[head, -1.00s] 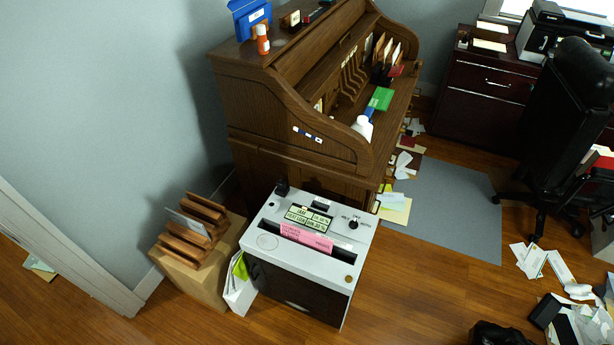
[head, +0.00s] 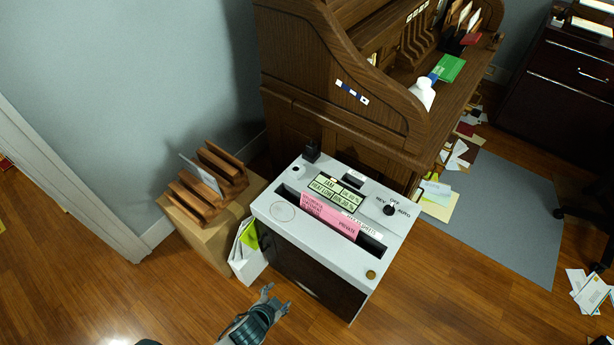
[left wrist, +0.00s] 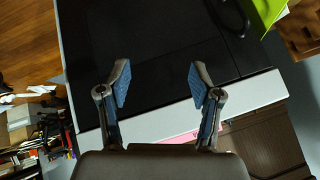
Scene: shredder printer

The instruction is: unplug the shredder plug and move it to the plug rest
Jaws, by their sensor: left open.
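The shredder (head: 335,262) stands in front of the roll-top desk, with a white top and dark front. A small black block that looks like the plug (head: 311,152) stands upright at the back left corner of its top. I cannot tell which part is the plug rest. My left gripper (head: 277,298) is low in front of the shredder, left of its front face and well apart from the plug. In the left wrist view the left gripper (left wrist: 157,82) is open and empty, facing the shredder's dark panel (left wrist: 150,45). My right gripper is out of view.
A pink sheet (head: 328,214) sticks out of the shredder's slot, near a dial (head: 390,209). A cardboard box (head: 202,245) with a wooden sorter (head: 208,187) stands to the left. The desk (head: 345,115) rises behind. Floor in front is mostly clear.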

